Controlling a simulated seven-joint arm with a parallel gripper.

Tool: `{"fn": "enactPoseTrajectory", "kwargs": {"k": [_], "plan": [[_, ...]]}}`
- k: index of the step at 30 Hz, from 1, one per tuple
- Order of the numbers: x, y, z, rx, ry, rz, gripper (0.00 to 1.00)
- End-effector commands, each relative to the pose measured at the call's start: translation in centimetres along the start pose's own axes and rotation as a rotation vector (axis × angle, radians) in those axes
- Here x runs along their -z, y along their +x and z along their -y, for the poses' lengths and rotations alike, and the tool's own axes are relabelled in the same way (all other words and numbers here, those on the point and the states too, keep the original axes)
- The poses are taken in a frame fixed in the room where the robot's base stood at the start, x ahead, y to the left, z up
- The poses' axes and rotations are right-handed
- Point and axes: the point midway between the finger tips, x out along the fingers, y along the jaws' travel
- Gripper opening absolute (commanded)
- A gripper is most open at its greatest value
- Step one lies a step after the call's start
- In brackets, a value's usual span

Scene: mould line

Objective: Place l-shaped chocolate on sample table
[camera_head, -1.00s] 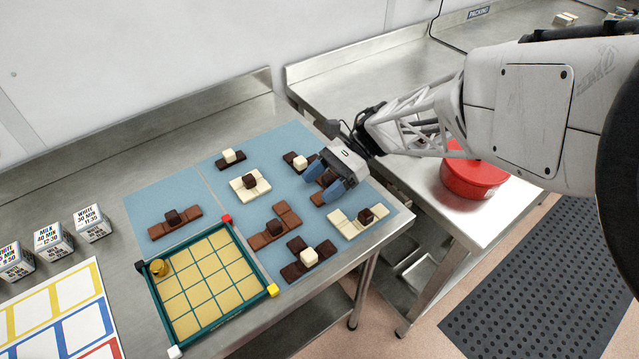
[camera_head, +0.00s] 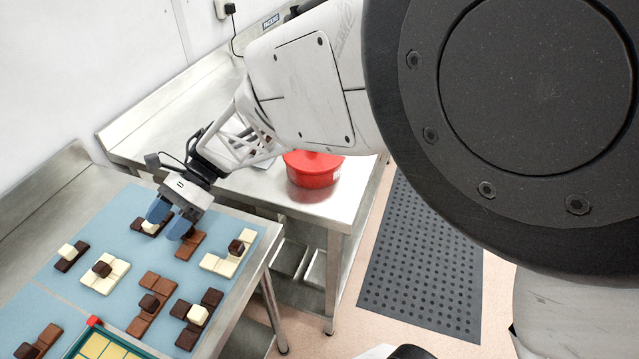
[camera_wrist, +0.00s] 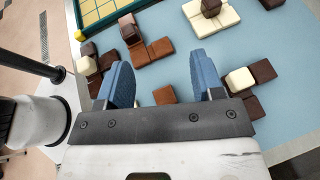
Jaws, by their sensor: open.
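My gripper (camera_head: 172,222) is open and empty over the far part of the blue mat. A brown chocolate piece (camera_head: 190,244) lies below and partly behind its fingers. In the wrist view, part of this brown piece (camera_wrist: 165,95) shows between the fingers; my gripper body hides the rest, so I cannot tell its full shape. An angled brown piece with a dark cube (camera_head: 150,306) lies nearer. A white piece with a dark cube (camera_head: 228,258) lies right of my gripper, and a dark angled piece with a white cube (camera_head: 197,318) lies near the mat's edge. No label marks the sample table.
A dark piece with a white cube (camera_head: 150,227) is close beside the fingers. A green-framed grid tray (camera_head: 95,345) is at the bottom. A red tub (camera_head: 312,169) stands on the second steel table (camera_head: 345,205), with free surface around it.

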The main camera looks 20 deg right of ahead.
Motion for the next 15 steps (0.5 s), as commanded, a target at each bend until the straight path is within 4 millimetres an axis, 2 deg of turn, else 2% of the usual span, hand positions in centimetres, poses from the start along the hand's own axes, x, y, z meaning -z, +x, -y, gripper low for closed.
{"fn": "enactPoseTrajectory", "kwargs": {"k": [8, 12, 15], "plan": [[-4.5, -5.5, 4.7, 0.495, 0.361, 0.066, 0.61], [-6.3, -9.6, 6.1, 0.748, 0.587, 0.172, 0.61], [-7.2, -12.7, 6.4, 0.916, 0.756, 0.276, 0.61]]}}
